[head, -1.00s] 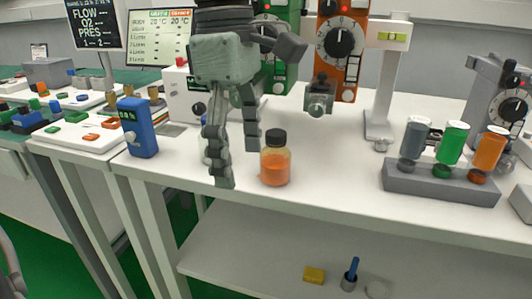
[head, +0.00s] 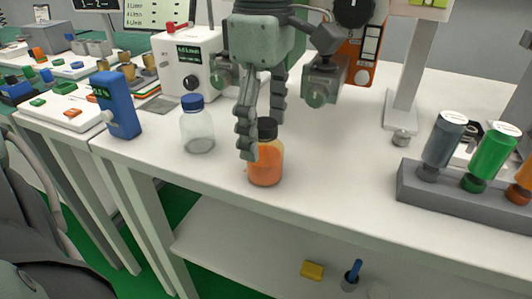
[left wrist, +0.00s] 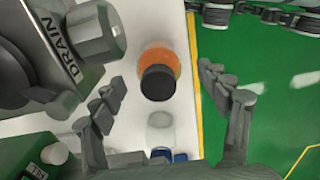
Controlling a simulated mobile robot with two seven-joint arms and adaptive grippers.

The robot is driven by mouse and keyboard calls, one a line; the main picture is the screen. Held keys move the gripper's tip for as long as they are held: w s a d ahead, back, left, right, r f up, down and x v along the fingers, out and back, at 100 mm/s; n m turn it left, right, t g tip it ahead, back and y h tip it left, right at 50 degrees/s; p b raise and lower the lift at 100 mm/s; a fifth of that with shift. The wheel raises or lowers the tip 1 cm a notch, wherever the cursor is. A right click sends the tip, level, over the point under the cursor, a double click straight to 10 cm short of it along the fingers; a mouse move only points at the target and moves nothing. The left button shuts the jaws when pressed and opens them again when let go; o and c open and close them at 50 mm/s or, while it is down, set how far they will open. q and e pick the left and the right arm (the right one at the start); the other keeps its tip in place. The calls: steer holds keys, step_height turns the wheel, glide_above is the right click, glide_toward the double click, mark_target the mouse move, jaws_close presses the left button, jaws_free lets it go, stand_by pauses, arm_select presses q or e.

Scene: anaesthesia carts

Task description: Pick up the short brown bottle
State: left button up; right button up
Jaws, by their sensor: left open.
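The short brown bottle (head: 265,166), with orange-brown contents and a black cap, stands upright near the front edge of the white cart top. It also shows in the left wrist view (left wrist: 158,62), seen from above with its black cap towards me. My left gripper (head: 262,137) is open and points down at the bottle. One finger overlaps the bottle's left side in the head view, and the other is behind the cap. In the left wrist view the bottle lies between and slightly beyond the fingertips (left wrist: 162,80). Contact cannot be told. My right gripper is not in view.
A clear bottle with a blue cap (head: 198,130) stands left of the brown bottle. A blue device (head: 117,105) is farther left. A grey rack (head: 450,198) with coloured cylinders stands at right. The cart top between brown bottle and rack is clear.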

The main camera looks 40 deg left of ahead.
mark_target(265, 147)
arm_select(q)
steer(key=shift+f, duration=2)
steer(key=shift+w, duration=0.1)
steer(key=c, duration=1.3)
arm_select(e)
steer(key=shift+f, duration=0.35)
arm_select(q)
steer(key=shift+r, duration=0.1)
steer(key=shift+r, duration=0.55)
step_height(265, 147, up, 3)
steer(key=s+a+r, duration=0.3)
steer(key=s+r, duration=0.3)
steer(key=s, duration=0.5)
steer(key=shift+s+r+b, duration=0.3)
steer(key=shift+r+b, duration=0.05)
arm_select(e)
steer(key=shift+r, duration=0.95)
